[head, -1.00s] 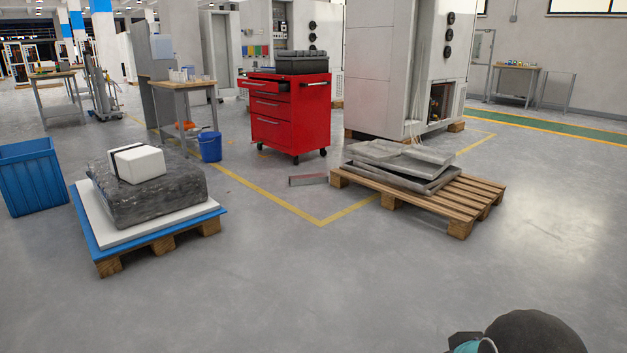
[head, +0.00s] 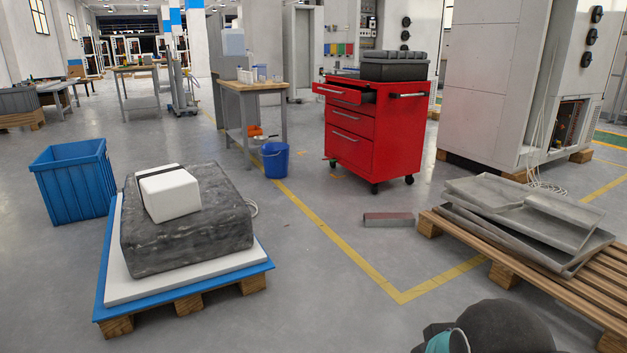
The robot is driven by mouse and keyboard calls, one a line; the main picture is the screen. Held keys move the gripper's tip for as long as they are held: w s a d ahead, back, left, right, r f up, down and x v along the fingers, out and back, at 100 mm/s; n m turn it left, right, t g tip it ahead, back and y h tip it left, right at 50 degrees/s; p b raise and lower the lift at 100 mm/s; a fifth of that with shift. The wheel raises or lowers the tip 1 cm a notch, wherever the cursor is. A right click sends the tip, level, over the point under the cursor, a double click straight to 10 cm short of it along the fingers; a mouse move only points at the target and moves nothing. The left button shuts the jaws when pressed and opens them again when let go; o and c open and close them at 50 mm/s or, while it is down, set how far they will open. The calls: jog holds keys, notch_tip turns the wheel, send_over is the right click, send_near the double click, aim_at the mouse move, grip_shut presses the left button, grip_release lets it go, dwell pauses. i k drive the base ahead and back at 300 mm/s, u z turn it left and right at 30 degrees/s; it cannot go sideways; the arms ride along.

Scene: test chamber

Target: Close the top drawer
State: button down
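A red tool cabinet (head: 374,128) on casters stands ahead, a little right of centre in the head view. Its top drawer (head: 343,93) is pulled out to the left, and a dark inside shows above it. The drawers below look shut. A dark grey case (head: 394,66) sits on top of the cabinet. Only a dark rounded part of my arm shows at the bottom right edge. My gripper is not in view, and the cabinet stands well beyond my arm.
A pallet with a wrapped block (head: 185,232) stands front left, beside a blue crate (head: 73,177). A pallet with metal trays (head: 533,222) stands right. A grey-red bar (head: 388,220) lies on the floor before the cabinet. A blue bucket (head: 275,160) stands left of it.

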aim_at(338, 90)
jog(key=u, duration=0.05)
jog(key=i, duration=4.15)
jog(key=z, duration=0.2)
